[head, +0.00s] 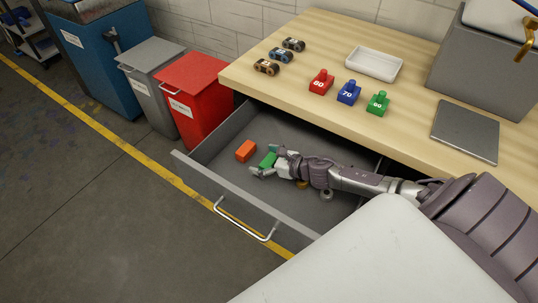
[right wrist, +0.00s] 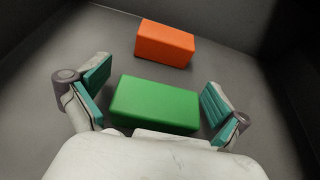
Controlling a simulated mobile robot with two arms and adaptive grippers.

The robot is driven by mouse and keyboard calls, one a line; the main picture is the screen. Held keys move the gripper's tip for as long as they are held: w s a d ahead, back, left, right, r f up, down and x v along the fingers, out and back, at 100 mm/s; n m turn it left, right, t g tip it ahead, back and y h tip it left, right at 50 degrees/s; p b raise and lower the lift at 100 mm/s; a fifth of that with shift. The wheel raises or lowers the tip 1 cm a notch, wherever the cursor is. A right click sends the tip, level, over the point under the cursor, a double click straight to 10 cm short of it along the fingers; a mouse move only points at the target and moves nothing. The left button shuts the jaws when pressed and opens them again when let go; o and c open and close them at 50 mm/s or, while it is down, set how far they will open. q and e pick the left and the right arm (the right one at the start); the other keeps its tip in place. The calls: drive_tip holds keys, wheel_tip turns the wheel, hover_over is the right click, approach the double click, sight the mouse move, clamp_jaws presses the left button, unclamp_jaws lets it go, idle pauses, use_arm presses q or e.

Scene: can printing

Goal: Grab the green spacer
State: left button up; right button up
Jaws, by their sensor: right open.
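The green spacer (head: 267,160) is a rectangular block lying on the floor of the open drawer (head: 228,184). In the right wrist view the green spacer (right wrist: 155,103) lies crosswise between the two fingers. My right gripper (head: 269,163) reaches into the drawer from the right. It is open, with one teal-padded finger on each side of the spacer. My left gripper is not in view.
An orange block (head: 246,151) lies in the drawer just beyond the green one. Small round parts (head: 327,195) lie under my right arm. The tabletop (head: 310,38) above holds red, blue and green numbered items, a white tray (head: 374,63) and several small rolls.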

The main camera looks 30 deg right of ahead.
drive_tip(key=shift+c, duration=0.3)
drive_tip(key=c, duration=1.2)
drive_tip(key=shift+o, duration=0.2)
